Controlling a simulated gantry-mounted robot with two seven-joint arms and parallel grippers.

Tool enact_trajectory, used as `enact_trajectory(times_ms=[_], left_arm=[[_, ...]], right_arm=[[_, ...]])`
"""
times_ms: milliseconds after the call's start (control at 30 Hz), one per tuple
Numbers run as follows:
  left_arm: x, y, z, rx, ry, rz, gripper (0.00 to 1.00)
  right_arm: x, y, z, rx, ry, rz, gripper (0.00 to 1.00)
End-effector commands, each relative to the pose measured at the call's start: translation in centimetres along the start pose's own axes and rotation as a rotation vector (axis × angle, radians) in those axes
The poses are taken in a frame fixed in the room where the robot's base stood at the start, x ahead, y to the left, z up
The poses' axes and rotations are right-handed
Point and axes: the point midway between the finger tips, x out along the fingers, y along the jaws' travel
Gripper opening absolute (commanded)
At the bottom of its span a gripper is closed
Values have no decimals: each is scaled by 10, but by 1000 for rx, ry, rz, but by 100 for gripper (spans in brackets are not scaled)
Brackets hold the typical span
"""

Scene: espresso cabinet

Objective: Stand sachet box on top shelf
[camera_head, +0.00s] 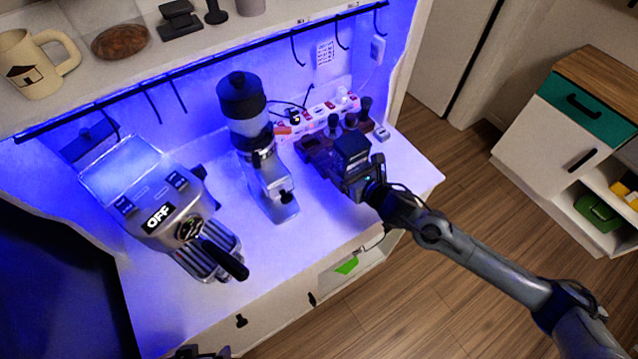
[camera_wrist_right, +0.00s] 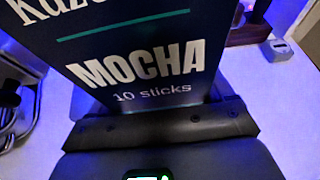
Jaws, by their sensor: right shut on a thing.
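My right gripper (camera_head: 362,178) is shut on the sachet box (camera_head: 352,149), a dark box held above the right part of the counter. In the right wrist view, the dark box face (camera_wrist_right: 105,40) reads "MOCHA 10 sticks" and rises from between the jaws (camera_wrist_right: 160,125). Its far end is out of that view. The top shelf (camera_head: 130,72) is at the upper left in the head view, above and left of the right gripper. A dark part at the bottom edge (camera_head: 198,353) seems to be my left gripper; its jaws cannot be made out.
An espresso machine (camera_head: 160,210) and grinder (camera_head: 250,130) stand on the counter. A wooden rack (camera_head: 315,146) is behind the gripper.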

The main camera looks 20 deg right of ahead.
Motion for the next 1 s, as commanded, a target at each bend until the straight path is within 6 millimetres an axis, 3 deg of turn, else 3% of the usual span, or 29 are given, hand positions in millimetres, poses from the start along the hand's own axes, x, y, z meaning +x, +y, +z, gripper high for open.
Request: enact_trajectory(times_ms=[200,400,567,800,1000], left_arm=[[-1,-2,0,5,-1,-5,93],[-1,-3,0,9,-2,-8,93],[-1,-3,0,9,-2,-8,93],[-2,-2,0,5,-2,-5,93],[-2,0,0,0,-1,-1,93]], right_arm=[[33,33,-12,4,-2,1,41],[48,48,-20,2,-2,0,41],[52,50,-25,0,0,-1,41],[62,50,-52,2,1,-1,41],[64,49,-58,-1,-2,-1,41]])
